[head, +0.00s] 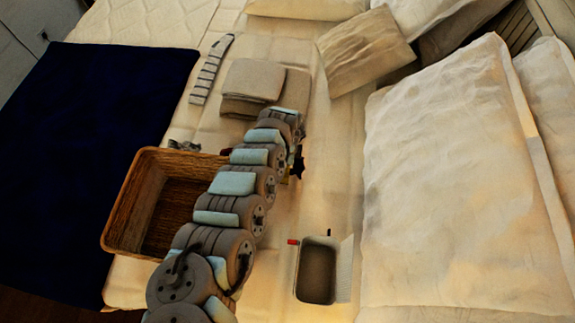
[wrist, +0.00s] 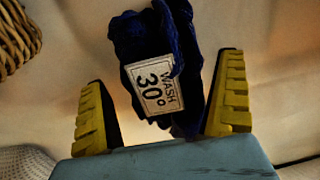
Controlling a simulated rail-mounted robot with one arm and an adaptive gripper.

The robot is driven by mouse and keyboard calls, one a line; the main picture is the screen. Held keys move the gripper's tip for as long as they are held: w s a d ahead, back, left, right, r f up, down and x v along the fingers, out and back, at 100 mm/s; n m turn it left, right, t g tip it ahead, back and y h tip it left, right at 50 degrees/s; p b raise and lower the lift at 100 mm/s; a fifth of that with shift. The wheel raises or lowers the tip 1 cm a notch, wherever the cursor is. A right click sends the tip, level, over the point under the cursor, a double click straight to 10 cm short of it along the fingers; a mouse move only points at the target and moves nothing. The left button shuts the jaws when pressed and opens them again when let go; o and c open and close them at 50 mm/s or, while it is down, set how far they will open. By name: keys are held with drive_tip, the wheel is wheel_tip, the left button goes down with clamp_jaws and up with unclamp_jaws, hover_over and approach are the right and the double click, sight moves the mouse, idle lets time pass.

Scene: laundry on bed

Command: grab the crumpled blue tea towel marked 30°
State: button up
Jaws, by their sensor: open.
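The crumpled dark blue tea towel (wrist: 140,38) lies on the pale bed cover in the wrist view. A white label (wrist: 158,88) on it reads WASH 30°. My gripper (wrist: 163,66) is open, with one yellow finger to the left of the towel and one to its right. The towel's near end lies between the fingers, and its far end reaches beyond them. I see gaps beside both fingers, wider at the left; contact near the palm cannot be told. In the head view my arm covers most of this spot, and I cannot clearly make out the towel there.
A wicker basket (head: 113,222) stands left of my arm; its edge shows in the wrist view (wrist: 14,42). Folded cloths (head: 254,78) and a striped strip (head: 211,68) lie beyond. A small dark tray (head: 318,272) is at right, near large pillows (head: 455,190). A dark blue blanket (head: 95,140) covers the left.

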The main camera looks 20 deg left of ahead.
drive_tip(key=shift+a, duration=0.1)
drive_tip(key=c, duration=1.1)
drive_tip(key=shift+c, duration=0.2)
